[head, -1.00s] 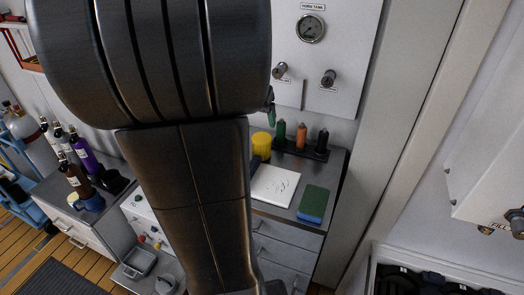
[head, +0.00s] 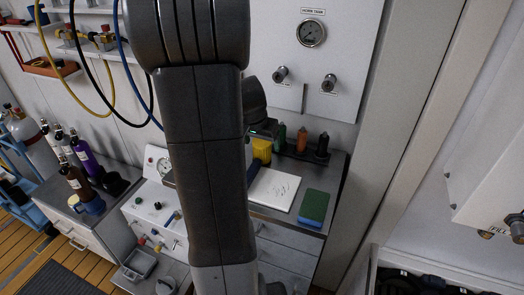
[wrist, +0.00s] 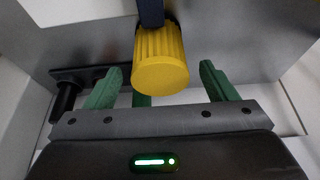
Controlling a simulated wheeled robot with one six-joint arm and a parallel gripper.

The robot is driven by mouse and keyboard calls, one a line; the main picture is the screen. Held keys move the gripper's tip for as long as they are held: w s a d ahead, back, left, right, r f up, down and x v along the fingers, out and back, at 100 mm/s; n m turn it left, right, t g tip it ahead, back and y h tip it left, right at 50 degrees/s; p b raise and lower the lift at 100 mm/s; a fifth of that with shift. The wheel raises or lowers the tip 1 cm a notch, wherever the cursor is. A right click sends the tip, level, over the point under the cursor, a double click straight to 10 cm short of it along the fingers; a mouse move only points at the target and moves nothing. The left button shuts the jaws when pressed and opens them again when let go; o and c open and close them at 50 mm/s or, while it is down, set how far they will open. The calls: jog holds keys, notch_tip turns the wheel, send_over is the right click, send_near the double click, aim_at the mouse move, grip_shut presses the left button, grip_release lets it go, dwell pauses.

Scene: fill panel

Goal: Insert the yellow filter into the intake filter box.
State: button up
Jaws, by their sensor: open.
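The yellow filter (head: 262,150), a ribbed cylinder, stands on the grey counter left of the black rack. In the wrist view the yellow filter (wrist: 160,62) appears ahead of my open gripper (wrist: 160,87), between the lines of its two green fingers. The fingers are apart and do not visibly touch it. In the head view my gripper (head: 264,129) is just above and beside the filter, partly hidden by my arm. I cannot identify the intake filter box with certainty; a small grey open box (head: 140,264) shows at lower left.
Green, orange (head: 302,139) and black (head: 322,145) cylinders stand in the rack close to my gripper. A dark blue object (wrist: 151,12) is beside the filter. A white sheet (head: 273,190) and a green-blue pad (head: 313,207) lie in front. Hoses hang at upper left.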

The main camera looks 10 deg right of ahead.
jog(key=c, duration=1.2)
